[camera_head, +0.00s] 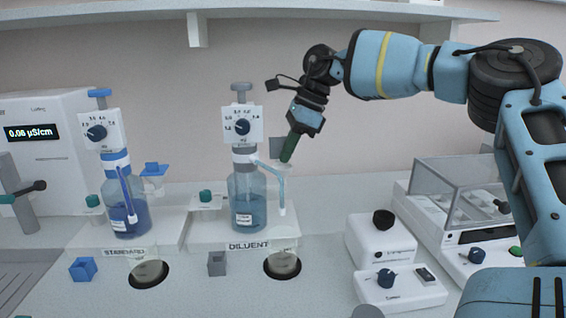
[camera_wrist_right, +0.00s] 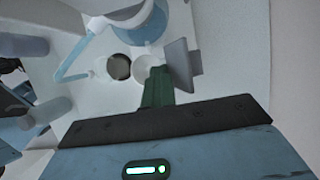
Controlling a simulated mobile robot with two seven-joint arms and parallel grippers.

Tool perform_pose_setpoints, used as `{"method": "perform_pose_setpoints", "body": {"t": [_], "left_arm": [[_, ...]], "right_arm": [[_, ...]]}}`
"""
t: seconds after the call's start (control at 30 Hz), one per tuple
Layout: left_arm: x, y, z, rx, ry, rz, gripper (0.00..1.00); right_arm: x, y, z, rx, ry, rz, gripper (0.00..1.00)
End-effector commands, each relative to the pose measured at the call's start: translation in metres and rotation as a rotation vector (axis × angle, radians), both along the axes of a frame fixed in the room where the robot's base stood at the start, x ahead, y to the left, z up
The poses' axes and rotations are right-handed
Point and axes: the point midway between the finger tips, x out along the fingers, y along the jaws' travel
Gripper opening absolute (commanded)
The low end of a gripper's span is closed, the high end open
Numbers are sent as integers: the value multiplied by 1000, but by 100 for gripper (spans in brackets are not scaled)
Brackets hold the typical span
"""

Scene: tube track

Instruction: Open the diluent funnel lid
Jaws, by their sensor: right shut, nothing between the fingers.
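The diluent bottle (camera_head: 247,200) stands on its white stand behind the DILUENT label. The grey funnel lid (camera_head: 276,147) stands raised beside my right gripper's fingers. In the right wrist view the grey lid (camera_wrist_right: 182,66) is tilted up at the side of the pale round funnel (camera_wrist_right: 146,66), whose mouth is partly uncovered. My right gripper (camera_head: 288,155) points down with its green fingers shut and empty, at the funnel and close to the lid. In the wrist view the fingers (camera_wrist_right: 157,88) partly cover the funnel; whether they touch the lid cannot be told. My left gripper is out of view.
The standard bottle (camera_head: 128,208) with a blue funnel lid (camera_head: 154,169) stands to the left. Small blue (camera_head: 83,269) and grey (camera_head: 217,263) blocks lie in front. White instruments and a clear-walled box (camera_head: 460,185) stand to the right. A shelf (camera_head: 250,14) runs above.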

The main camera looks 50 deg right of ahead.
Motion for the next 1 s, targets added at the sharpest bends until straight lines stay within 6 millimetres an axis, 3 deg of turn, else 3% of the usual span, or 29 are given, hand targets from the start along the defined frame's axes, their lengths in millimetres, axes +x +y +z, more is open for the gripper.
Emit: {"method": "perform_pose_setpoints", "body": {"t": [1.0], "left_arm": [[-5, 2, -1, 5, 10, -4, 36]], "right_arm": [[-17, 16, 0, 6, 18, 5, 0]]}}
